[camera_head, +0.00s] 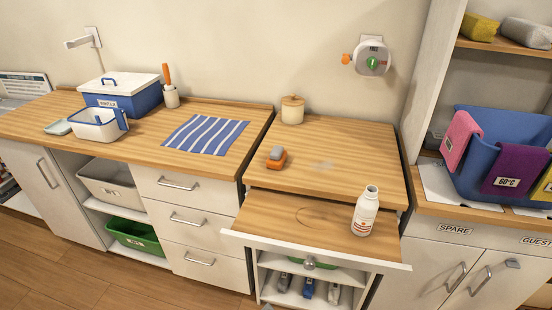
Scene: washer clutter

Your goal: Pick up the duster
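A small block with an orange base and a grey top (276,157) lies on the wooden counter in the middle; it may be the duster, but I cannot be sure. An orange-handled tool (167,75) stands upright in a white holder (170,97) on the left counter; its lower end is hidden in the holder.
A white bottle (365,211) stands on the pulled-out wooden shelf (290,217). A lidded jar (292,109) stands behind the block. A striped cloth (206,134), a white caddy (97,124) and a blue box (122,92) occupy the left counter. A blue basket (497,135) stands at right.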

